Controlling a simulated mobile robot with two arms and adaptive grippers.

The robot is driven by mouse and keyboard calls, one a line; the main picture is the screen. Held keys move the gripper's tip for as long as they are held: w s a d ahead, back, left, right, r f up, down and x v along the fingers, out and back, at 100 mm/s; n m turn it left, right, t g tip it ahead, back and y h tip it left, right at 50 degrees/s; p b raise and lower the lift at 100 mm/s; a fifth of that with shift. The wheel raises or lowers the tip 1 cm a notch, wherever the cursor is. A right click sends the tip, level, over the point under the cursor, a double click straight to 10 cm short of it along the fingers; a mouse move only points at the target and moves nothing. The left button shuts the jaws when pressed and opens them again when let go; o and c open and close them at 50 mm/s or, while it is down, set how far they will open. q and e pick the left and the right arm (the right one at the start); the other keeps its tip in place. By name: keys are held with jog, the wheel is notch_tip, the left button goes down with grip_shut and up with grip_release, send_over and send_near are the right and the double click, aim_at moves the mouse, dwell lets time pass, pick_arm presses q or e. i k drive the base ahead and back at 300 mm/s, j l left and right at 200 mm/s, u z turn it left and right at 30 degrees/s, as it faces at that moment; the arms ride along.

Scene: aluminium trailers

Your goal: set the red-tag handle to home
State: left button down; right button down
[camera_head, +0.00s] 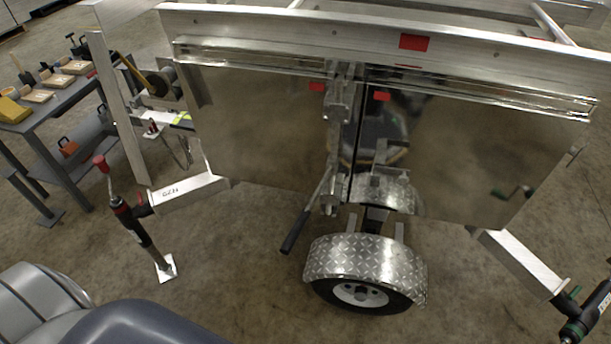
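At the left, a jack (138,228) with a dark tube stands on a pale foot plate (165,268), at the end of an aluminium arm (180,194) with dark lettering. Its crank handle with a red grip (101,163) sticks up from the jack's top, grip uppermost. Red parts also show on the jack's head. A second jack with green parts (578,318) is at the lower right, partly cut off by the picture's edge. Neither of my grippers is in view.
The trailer's metal panel (260,130) fills the middle, with a black-gripped lever (296,230) hanging down. A wheel with a tread-plate fender (365,260) is below. A grey workbench (60,115) with tools is at the left. Floor between left jack and wheel is clear.

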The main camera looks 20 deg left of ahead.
aim_at(332, 166)
jog(key=i+j+z, duration=0.1)
jog(key=j+z, duration=0.25)
jog(key=j, duration=0.7)
jog(key=j+z, duration=0.35)
jog(key=j, duration=0.7)
